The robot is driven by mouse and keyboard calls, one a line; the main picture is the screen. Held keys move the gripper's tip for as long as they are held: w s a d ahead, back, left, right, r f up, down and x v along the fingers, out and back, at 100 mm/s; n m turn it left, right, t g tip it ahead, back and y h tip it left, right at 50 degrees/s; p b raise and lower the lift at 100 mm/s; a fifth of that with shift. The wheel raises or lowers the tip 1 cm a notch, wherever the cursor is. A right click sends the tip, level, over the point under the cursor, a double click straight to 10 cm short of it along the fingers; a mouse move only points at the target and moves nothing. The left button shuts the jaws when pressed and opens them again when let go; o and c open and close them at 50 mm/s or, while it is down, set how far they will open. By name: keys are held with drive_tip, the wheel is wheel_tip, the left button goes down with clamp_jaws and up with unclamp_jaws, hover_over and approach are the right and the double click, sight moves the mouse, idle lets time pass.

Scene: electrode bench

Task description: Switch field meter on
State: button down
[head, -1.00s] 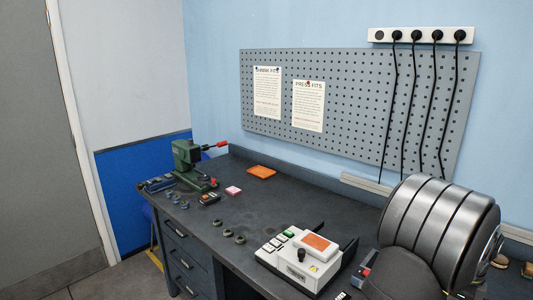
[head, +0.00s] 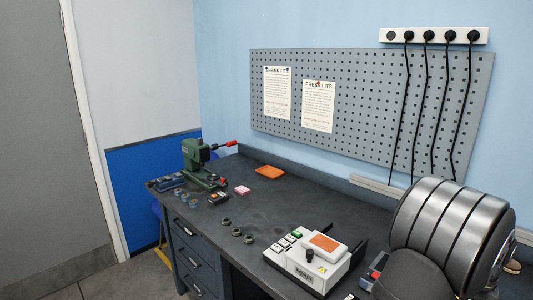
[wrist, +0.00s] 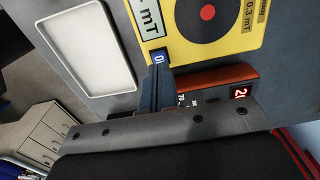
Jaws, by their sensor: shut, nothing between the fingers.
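In the wrist view, a yellow panel (wrist: 232,38) marked "mT" carries a black ring with a red centre. A small blue display or switch with a white mark (wrist: 159,57) shows at its lower edge, just beyond my fingertips. My gripper (wrist: 157,70) is shut and empty, with its tips close to that blue part; I cannot tell whether they touch. A red-orange case (wrist: 215,76) with a lit red readout (wrist: 241,92) lies beside the fingers, partly hidden by my gripper. I cannot tell for sure which of these is the field meter. My fingers are hidden in the head view.
A white device with an orange panel (head: 323,242) stands at the bench front. A green press (head: 197,158), an orange block (head: 270,172), a pink block (head: 242,190) and dark rings (head: 237,232) lie left. A white tray (wrist: 87,55) shows in the wrist view.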

drive_tip(key=shift+f, duration=0.95)
idle(1.1)
drive_tip(key=shift+r, duration=3)
drive_tip(key=shift+f, duration=2.9)
wheel_tip(320, 180, up, 17)
wheel_tip(320, 180, down, 8)
